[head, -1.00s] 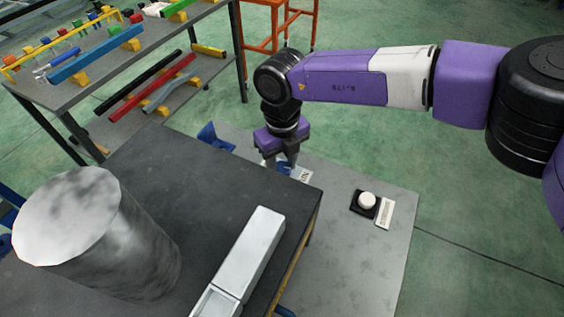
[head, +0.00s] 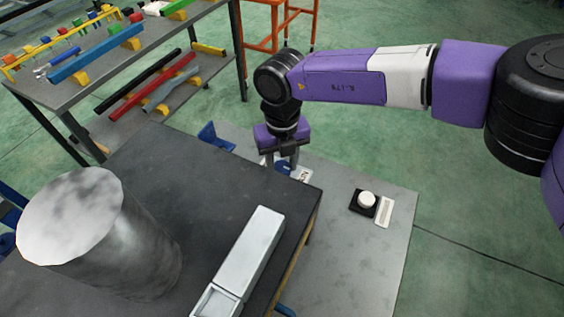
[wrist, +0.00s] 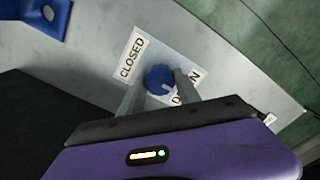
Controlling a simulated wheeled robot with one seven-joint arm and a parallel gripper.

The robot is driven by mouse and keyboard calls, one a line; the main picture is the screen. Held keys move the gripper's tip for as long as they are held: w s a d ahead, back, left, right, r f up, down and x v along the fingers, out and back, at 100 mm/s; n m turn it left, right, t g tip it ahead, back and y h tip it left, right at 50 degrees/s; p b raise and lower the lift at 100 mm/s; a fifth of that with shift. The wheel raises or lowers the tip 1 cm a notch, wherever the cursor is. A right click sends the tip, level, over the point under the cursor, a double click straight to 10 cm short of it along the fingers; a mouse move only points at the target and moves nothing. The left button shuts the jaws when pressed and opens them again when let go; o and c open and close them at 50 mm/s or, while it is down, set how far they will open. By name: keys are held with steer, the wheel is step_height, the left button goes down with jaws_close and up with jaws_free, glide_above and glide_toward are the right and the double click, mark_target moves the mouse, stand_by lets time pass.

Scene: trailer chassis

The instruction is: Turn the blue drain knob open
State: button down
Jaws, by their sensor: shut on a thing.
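The blue drain knob (wrist: 156,77) is a small round knob on a white label plate (wrist: 131,60) in the wrist view. The plate reads CLOSED at upper left and OPEN at lower right, the latter partly hidden by a finger. A pale mark on the knob points to the lower right, towards the OPEN side. My gripper (wrist: 158,84) is shut on the knob, with one grey finger on each side. In the head view my gripper (head: 280,160) points down at the knob (head: 284,168), which is partly hidden by the fingers.
A dark tabletop (head: 215,175) with a metal cylinder (head: 110,240) and a pale rectangular bar (head: 247,255) lies in front of the grey panel. A white round button (head: 367,200) sits to the right. A blue bracket (head: 214,137) stands left of my gripper.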

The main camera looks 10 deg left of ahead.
mark_target(282, 166)
steer(key=c, duration=0.9)
jaws_free()
steer(key=shift+o, duration=0.2)
steer(key=shift+r, duration=0.1)
steer(key=shift+r+b, duration=0.6)
steer(key=shift+r, duration=3.3)
